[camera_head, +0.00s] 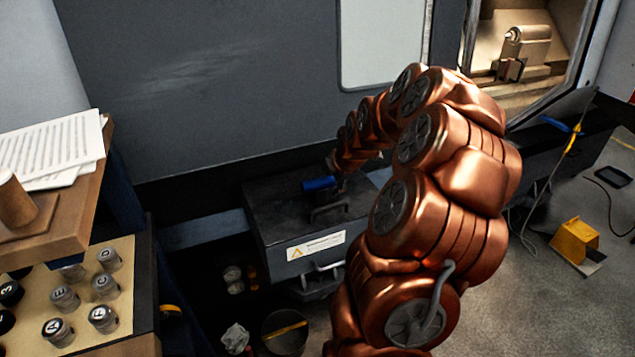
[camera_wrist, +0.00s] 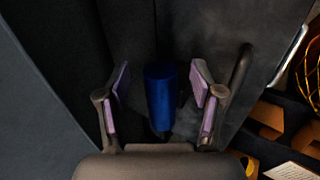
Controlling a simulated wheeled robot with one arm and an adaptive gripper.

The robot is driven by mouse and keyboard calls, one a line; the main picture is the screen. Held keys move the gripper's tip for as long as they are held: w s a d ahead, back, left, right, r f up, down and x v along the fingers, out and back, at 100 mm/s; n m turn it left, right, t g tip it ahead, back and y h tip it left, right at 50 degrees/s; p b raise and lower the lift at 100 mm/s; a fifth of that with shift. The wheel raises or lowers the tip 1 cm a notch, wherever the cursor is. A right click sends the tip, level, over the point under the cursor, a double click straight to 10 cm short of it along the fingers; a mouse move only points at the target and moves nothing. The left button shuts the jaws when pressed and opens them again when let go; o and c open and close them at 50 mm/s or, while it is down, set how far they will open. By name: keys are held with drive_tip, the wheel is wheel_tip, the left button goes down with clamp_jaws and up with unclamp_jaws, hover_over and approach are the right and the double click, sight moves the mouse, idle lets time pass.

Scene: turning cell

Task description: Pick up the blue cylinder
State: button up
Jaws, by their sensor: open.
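The blue cylinder (camera_wrist: 160,95) is between the two open fingers of my gripper (camera_wrist: 160,100) in the wrist view. Gaps show on both sides of it, so the pads look apart from it. In the head view the blue cylinder (camera_head: 319,184) shows at the end of my copper arm, at the top of a dark metal box (camera_head: 280,215). My gripper (camera_head: 335,172) is partly hidden there by my arm. I cannot tell whether the cylinder rests on the box.
The box has a handle (camera_head: 328,208) close to the cylinder and a warning label (camera_head: 316,246) in front. A wooden bench with papers (camera_head: 50,150) and lettered cylinders (camera_head: 65,298) stands left. A bucket (camera_head: 285,335) is below. A yellow object (camera_head: 573,240) lies on the floor at right.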

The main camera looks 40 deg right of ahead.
drive_tip(key=shift+w+f, duration=0.1)
clamp_jaws()
idle(0.6)
